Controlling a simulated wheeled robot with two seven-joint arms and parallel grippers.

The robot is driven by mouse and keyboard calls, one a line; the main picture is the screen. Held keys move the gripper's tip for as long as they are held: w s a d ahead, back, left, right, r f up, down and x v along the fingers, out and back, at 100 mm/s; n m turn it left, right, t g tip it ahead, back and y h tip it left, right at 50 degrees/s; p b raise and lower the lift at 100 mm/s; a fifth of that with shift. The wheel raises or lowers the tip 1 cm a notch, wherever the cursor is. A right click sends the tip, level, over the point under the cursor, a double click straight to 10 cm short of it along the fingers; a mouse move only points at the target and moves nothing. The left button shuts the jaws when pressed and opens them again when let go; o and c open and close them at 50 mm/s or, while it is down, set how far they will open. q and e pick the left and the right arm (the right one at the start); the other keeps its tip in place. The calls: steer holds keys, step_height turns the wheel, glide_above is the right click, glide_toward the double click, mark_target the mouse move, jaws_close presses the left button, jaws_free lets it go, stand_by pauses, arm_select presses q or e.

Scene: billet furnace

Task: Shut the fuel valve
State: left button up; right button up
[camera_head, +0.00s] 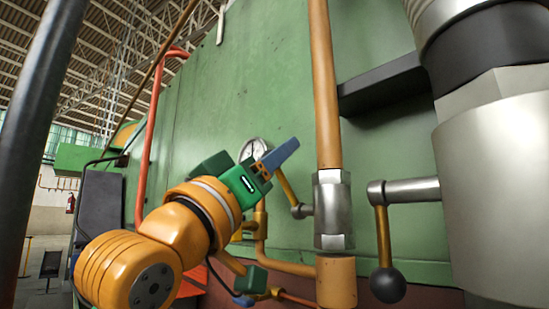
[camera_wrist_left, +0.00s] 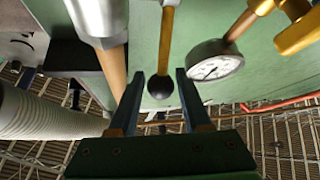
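A small steel valve body (camera_head: 332,210) sits on a vertical orange pipe. Its yellow lever (camera_head: 288,188) slants up and left from the hub, and its upper end is hidden behind my left gripper (camera_head: 278,158). In the left wrist view, the yellow lever (camera_wrist_left: 167,38) ends in a black ball (camera_wrist_left: 160,87). The ball appears between the two spread fingers of my left gripper (camera_wrist_left: 158,78), with a gap on each side. A second yellow lever (camera_head: 383,236) with a black ball hangs down from the large steel pipe fitting. I cannot tell which valve is labelled fuel. My right gripper is out of view.
A round pressure gauge (camera_head: 253,150) is just behind my left gripper, and shows close by in the left wrist view (camera_wrist_left: 215,67). The green furnace wall (camera_head: 270,80) lies behind. A large steel pipe (camera_head: 495,180) fills the right side. A dark ledge (camera_head: 385,87) juts out.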

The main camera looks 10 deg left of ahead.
arm_select(q)
steer(key=b+v, duration=0.5)
steer(key=v, duration=0.2)
steer(key=shift+s, duration=0.2)
